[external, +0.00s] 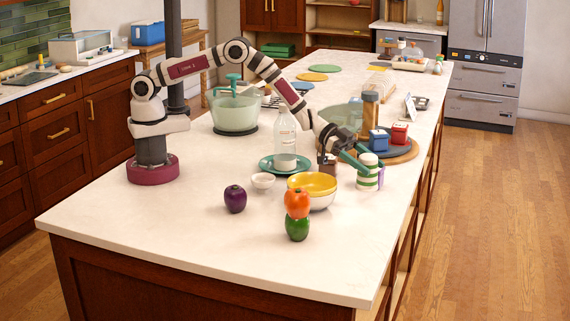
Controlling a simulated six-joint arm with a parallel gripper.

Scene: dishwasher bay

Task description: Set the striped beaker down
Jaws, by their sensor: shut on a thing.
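The striped beaker (367,173), white with green bands, is upright near the right side of the white island counter (190,235). My gripper (364,163) reaches it from the upper left, with green fingers shut on its upper part. The fingers hide some of its side. I cannot tell whether its base touches the counter or hangs slightly above it. A purple part shows at its right edge; I cannot tell whether it is a handle or a separate thing.
A yellow-lined bowl (318,194) stands just left of the beaker. An orange pepper (297,203) sits above a green one (297,229). The front-right counter is clear.

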